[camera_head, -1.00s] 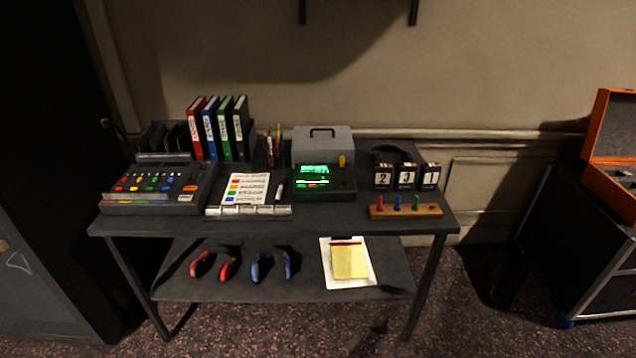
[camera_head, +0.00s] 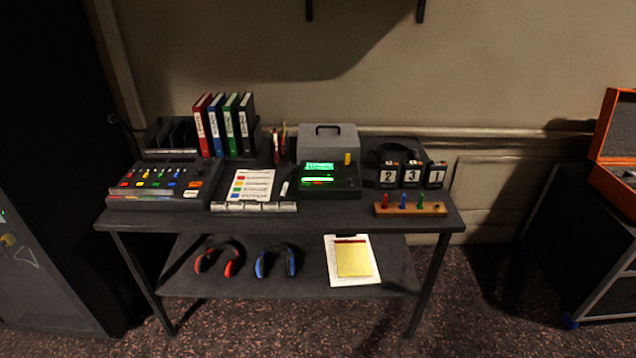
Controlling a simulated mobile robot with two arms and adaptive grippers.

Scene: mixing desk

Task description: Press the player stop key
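A mixing console (camera_head: 160,187) with coloured buttons and an orange key sits at the desk's left end. Neither of my grippers shows in the head view.
Between console and player lie a colour-coded sheet (camera_head: 250,185) and a white marker. A grey box (camera_head: 327,141), binders (camera_head: 224,124), number blocks (camera_head: 411,174) and a pegged wooden board (camera_head: 410,209) surround the player. Headphones (camera_head: 217,260) and a clipboard (camera_head: 352,261) lie on the lower shelf.

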